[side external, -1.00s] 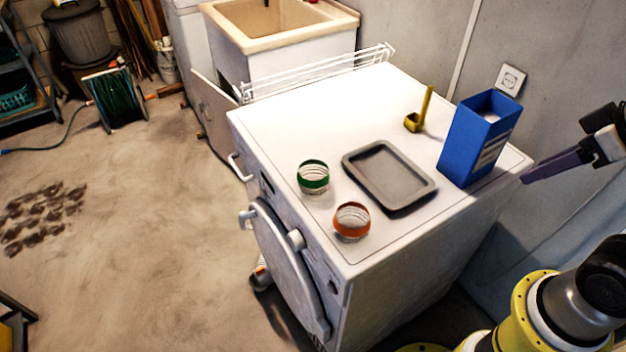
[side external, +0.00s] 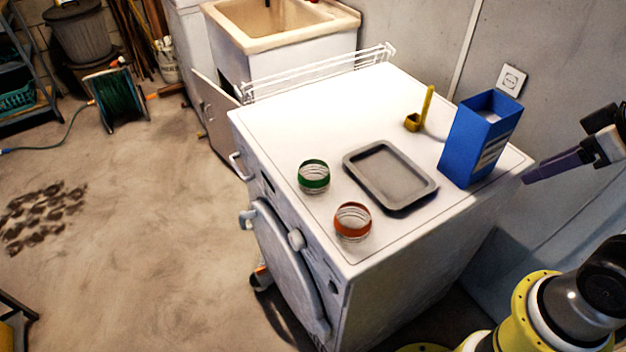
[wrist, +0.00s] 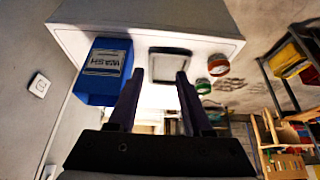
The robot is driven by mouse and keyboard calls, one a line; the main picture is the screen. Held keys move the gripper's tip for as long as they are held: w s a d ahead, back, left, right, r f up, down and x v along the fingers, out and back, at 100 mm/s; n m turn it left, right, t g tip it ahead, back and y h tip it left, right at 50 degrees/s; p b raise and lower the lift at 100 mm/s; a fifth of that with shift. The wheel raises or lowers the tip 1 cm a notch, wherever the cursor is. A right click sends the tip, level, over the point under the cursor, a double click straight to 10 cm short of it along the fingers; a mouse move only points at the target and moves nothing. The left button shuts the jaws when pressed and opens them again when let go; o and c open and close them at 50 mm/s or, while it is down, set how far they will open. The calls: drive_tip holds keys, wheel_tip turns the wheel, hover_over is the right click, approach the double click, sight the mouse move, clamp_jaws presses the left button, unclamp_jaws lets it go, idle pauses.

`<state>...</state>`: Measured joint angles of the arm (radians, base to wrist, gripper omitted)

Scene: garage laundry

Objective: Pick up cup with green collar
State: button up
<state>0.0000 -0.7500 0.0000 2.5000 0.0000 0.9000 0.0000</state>
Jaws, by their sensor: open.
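The cup with the green collar (side external: 313,177) stands upright near the front left edge of the white machine's top (side external: 300,115). A similar cup with an orange collar (side external: 352,221) stands nearer the front corner. In the wrist view the green-collared cup (wrist: 203,87) and the orange-collared cup (wrist: 219,65) are right of the fingers. My gripper (wrist: 160,78) is open and empty. In the side view my gripper (side external: 526,179) shows at the right edge, beyond the blue box and well away from both cups.
A grey tray (side external: 435,188) lies beside the cups. A tall blue box (side external: 468,140) stands at the machine's right edge, between my gripper and the cups. A yellow scoop (side external: 413,122) lies behind the tray. A white rack (side external: 320,72) runs along the back. The top's back left is clear.

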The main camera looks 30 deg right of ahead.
drive_tip(key=o, duration=0.8)
